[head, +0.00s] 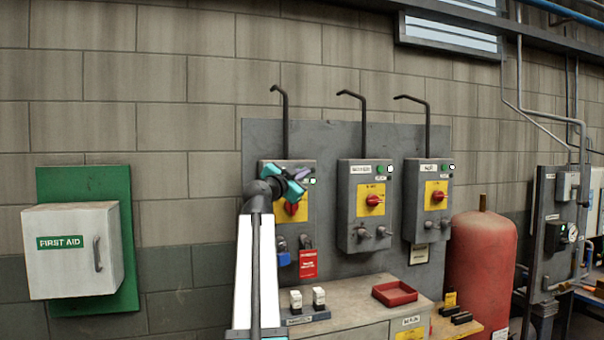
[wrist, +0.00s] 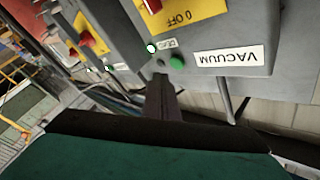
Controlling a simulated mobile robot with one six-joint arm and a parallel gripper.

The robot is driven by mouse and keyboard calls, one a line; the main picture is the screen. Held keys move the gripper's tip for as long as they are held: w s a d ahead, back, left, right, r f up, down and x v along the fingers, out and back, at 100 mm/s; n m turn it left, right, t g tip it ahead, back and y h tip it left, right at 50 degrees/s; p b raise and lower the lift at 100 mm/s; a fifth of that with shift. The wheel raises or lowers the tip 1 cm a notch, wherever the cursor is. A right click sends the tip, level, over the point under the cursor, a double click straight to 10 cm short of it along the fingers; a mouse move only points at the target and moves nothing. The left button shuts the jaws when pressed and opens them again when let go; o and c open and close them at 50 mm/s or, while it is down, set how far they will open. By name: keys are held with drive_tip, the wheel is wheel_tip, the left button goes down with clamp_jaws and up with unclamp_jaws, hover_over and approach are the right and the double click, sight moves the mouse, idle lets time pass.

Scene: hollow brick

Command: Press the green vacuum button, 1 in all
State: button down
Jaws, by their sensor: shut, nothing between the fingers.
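The green vacuum button (wrist: 177,62) is a small round button on a grey box face, beside the VACUUM label (wrist: 227,57), which appears upside down in the wrist view. My gripper (wrist: 163,84) is shut, its dark fingers pointing at the box just below and left of the button in that view. I cannot tell whether the tip touches the box. In the head view my gripper (head: 291,184) is in front of the upper part of the left grey box (head: 270,222) and covers its label and part of its button area.
A lit white lamp (wrist: 151,48) is beside the button. Two similar boxes, the middle one (head: 363,215) and the right one (head: 427,205), hang to the right. A blue padlock (head: 284,258) and red tag (head: 308,264) hang below the left box. A red tray (head: 394,293) sits on the bench.

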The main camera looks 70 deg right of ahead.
drive_tip(key=s+a, duration=0.2)
drive_tip(key=a, duration=0.1)
drive_tip(key=shift+s+b, duration=0.2)
drive_tip(key=shift+b, duration=0.1)
idle(0.8)
